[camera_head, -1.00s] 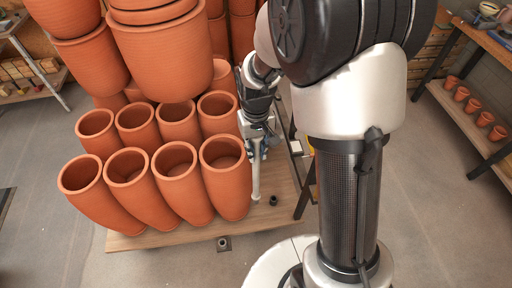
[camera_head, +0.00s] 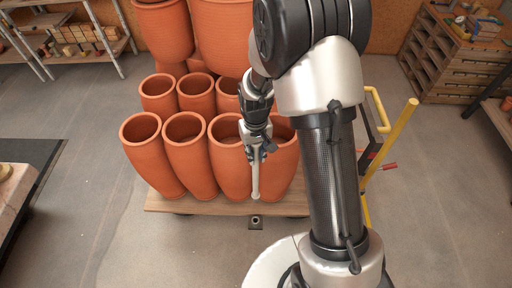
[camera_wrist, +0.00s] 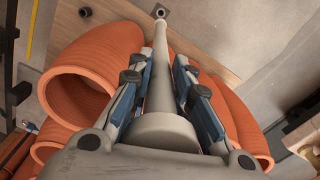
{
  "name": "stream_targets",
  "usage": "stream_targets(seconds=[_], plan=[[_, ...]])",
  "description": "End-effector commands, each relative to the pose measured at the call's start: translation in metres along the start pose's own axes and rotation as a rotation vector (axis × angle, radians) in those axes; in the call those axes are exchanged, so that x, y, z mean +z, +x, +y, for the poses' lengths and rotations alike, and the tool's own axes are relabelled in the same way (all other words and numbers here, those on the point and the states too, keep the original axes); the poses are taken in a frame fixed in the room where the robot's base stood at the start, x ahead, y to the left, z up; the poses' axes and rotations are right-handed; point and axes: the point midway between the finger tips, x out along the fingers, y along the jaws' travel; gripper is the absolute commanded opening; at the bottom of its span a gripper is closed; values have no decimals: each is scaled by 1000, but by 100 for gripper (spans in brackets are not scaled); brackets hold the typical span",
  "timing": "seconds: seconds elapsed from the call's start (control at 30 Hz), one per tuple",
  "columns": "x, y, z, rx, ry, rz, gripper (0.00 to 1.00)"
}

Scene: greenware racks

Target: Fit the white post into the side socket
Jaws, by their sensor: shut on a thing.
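My gripper (camera_head: 257,150) is shut on the white post (camera_head: 255,182). The post hangs nearly upright with its lower tip in front of the pots, at the cart's near edge. The side socket (camera_head: 256,222), a small dark holder with a round hole, sits at that edge just below the tip in the head view. In the wrist view my gripper's fingers (camera_wrist: 163,75) flank the post (camera_wrist: 184,88), and its far end lies beside the round socket opening (camera_wrist: 160,11). I cannot tell the exact gap. A second dark socket (camera_wrist: 85,12) is on the wooden deck.
Several tall terracotta pots (camera_head: 150,160) stand close beside and behind my gripper on the wooden cart deck (camera_head: 200,206). A yellow rail (camera_head: 393,140) rises at the right. Shelves with bricks (camera_head: 80,35) stand at the back left. The near floor is clear.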

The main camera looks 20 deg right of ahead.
Motion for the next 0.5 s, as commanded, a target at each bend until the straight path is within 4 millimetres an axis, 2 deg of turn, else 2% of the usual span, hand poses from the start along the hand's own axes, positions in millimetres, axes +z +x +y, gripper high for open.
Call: stream_targets(seconds=[0.3, 0.4, 0.5], plan=[[-7, 118, -1, 0, -37, -9, 0], [-4, 148, -1, 0, -46, -6, 0], [0, 170, -1, 0, -54, -3, 0]])
